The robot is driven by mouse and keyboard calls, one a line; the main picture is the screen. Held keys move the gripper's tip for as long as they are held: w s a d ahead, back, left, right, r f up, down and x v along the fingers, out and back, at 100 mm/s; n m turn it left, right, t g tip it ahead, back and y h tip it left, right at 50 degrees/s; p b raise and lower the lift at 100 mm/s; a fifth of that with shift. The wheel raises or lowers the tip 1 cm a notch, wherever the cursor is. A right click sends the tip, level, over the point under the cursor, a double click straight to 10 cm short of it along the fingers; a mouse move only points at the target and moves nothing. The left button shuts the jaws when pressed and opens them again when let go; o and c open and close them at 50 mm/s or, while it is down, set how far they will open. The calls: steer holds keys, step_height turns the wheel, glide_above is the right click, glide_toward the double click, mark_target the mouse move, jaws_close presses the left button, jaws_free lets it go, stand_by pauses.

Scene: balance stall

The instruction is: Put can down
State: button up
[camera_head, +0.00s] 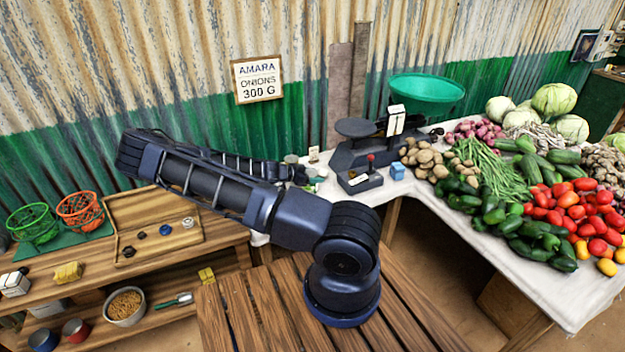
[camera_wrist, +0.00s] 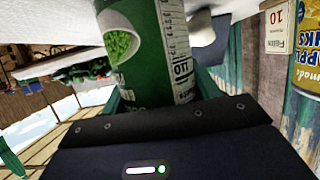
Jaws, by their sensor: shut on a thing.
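A green can (camera_wrist: 143,50) with a picture of peas on its label fills the upper middle of the wrist view. My gripper (camera_wrist: 158,92) is shut on it, with a finger at each side. The can's far end is cut off by the picture edge, so I cannot tell whether it touches a surface. In the head view my gripper (camera_head: 298,173) is small and partly hidden behind my arm, at the left end of the white-covered table (camera_head: 385,192). A yellow can (camera_wrist: 308,50) with fruit lettering shows at the right edge of the wrist view, apart from the green one.
A small price card (camera_wrist: 279,27) stands between the cans in the wrist view. A dark scale with a green pan (camera_head: 427,88) stands right of my gripper. A red-knobbed box (camera_head: 361,182) and a blue cube (camera_head: 397,171) are near it. Vegetables crowd the table's right side.

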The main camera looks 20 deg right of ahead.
step_height(320, 180, up, 20)
stand_by(0.5)
